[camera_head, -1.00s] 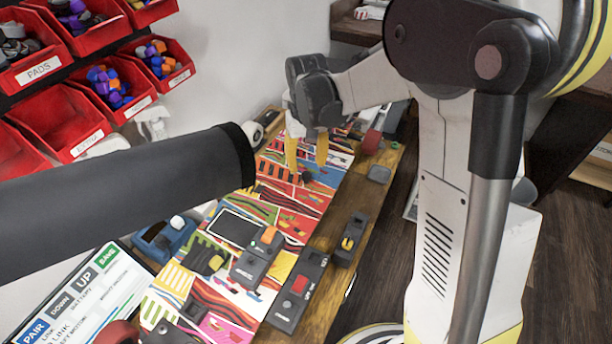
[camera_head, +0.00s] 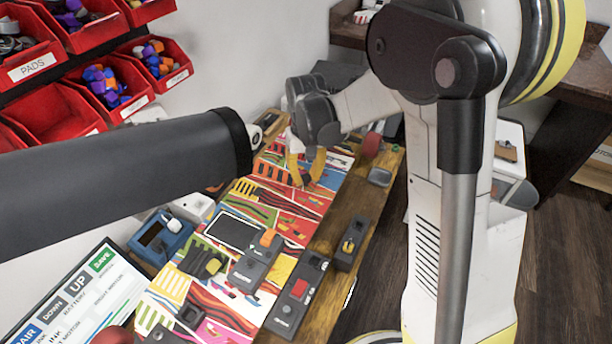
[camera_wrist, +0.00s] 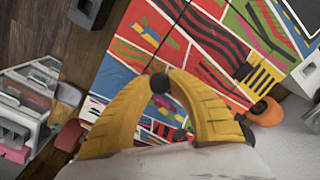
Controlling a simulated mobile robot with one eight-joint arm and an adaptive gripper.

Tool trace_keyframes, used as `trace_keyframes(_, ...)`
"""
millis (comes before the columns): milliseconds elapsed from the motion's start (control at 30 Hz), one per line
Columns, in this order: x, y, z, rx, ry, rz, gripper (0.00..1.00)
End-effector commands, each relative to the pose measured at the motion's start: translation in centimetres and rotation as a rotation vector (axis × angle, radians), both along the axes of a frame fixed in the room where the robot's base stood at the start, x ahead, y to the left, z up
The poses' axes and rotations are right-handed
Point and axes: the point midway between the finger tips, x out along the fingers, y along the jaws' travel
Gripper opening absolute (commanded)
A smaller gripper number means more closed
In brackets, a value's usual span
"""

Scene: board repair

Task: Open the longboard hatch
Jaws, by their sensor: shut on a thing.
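The longboard (camera_head: 262,207) is a long deck with a colourful striped pattern, lying on a wooden bench; it also fills the upper middle of the wrist view (camera_wrist: 200,45). My gripper (camera_head: 302,183) is at the far part of the deck, pointing down. In the wrist view its yellow fingers (camera_wrist: 161,80) have closed around a small dark knob (camera_wrist: 159,83) at the deck surface. A thin dark line runs up the deck from near the knob. The hatch's outline is not clear, and I see no raised panel.
Dark modules with orange (camera_head: 267,238) and red (camera_head: 300,288) buttons sit at the near part of the board and bench. A blue box (camera_head: 160,240) and a sign panel (camera_head: 85,295) are on the left. Red parts bins (camera_head: 55,110) hang at upper left.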

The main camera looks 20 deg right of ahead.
Motion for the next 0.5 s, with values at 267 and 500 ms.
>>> trace_keyframes(267, 0.2, 0.2, 0.6, -0.031, 0.032, 0.002, 0.0)
trace_keyframes(500, 0.6, 0.7, 2.3, -0.131, 0.132, 0.003, 0.0)
